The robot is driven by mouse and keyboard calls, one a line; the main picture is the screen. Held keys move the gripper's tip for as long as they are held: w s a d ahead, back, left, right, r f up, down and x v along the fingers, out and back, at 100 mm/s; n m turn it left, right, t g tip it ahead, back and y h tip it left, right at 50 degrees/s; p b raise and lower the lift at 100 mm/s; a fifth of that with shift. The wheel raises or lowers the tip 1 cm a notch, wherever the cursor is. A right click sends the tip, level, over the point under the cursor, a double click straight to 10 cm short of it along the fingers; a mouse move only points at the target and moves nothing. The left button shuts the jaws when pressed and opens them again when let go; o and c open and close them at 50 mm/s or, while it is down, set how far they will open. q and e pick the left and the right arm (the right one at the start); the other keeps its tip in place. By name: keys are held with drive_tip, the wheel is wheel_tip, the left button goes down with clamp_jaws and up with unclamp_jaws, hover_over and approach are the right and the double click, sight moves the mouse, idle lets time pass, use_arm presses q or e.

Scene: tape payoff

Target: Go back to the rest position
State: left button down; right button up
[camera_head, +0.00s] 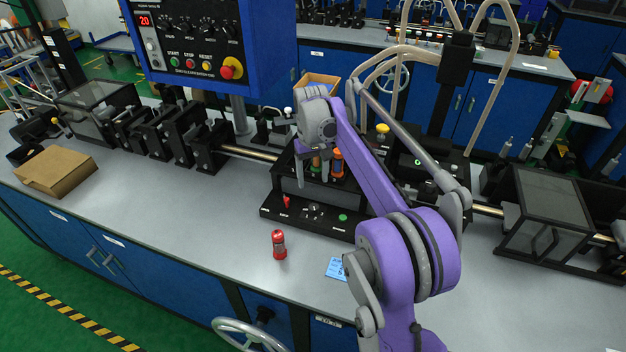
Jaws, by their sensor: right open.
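My right arm comes in from the lower right, over the grey bench (180,215). My right gripper (313,172) points down over the black station in the middle of the bench, with its fingers apart. Orange-topped cylinders (337,163) stand in that station, just behind and beside the fingers. I cannot tell whether the fingers touch one. A red cylinder (279,244) stands upright on the bench in front of the station. My left gripper is out of view.
A blue control panel (200,45) with buttons hangs at the upper left. A brown box (56,171) lies at the bench's left end. A clear-walled black enclosure (545,215) stands at the right. A blue note (336,268) lies near my arm. The front left bench top is clear.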

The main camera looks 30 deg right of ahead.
idle(0.3)
drive_tip(key=s+a+n+t, duration=0.1)
drive_tip(key=s+a+t, duration=0.2)
drive_tip(key=s+a, duration=0.9)
drive_tip(key=s+a+f+t, duration=0.1)
drive_tip(key=s+f, duration=0.3)
drive_tip(key=s, duration=0.4)
drive_tip(key=s+a+f+n+t, duration=0.1)
drive_tip(key=s+f, duration=0.3)
drive_tip(key=s, duration=0.4)
drive_tip(key=shift+s+a+f+t, duration=0.15)
drive_tip(key=shift+s+a+t, duration=0.15)
drive_tip(key=shift+a, duration=0.3)
